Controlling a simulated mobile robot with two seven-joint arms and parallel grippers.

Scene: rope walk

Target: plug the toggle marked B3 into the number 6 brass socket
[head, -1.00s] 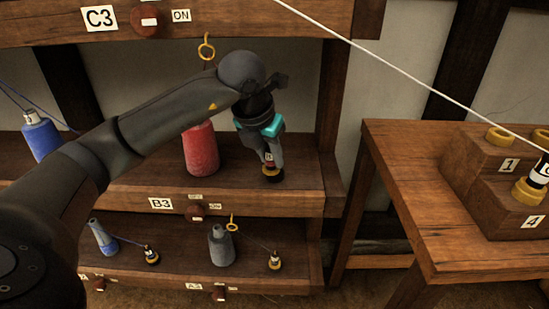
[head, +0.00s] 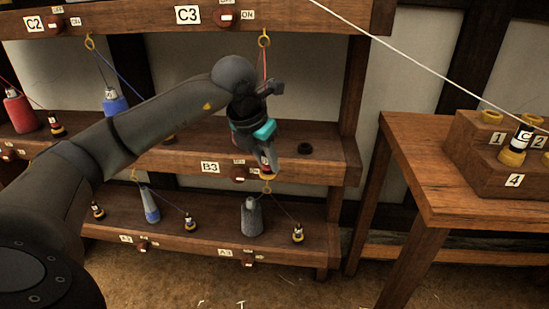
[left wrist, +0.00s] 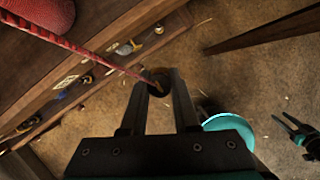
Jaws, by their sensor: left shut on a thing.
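My left gripper (head: 266,168) is shut on a toggle (head: 265,163), held in front of the B3 shelf edge in the head view. In the left wrist view the toggle (left wrist: 158,82) is a dark round end between the fingertips, with a red cord running from it to the upper left. Its marking cannot be read. The B3 label (head: 210,167) is on the middle shelf. The stepped wooden socket block (head: 485,170) at the right shows brass sockets marked 1, 2 and 4; no 6 is visible. My right gripper (left wrist: 283,118) appears open and empty in the left wrist view.
A toggle marked C (head: 522,137) stands in a socket on the block, at the end of a white rope (head: 420,55). A gap separates the shelves from the wooden table (head: 425,165).

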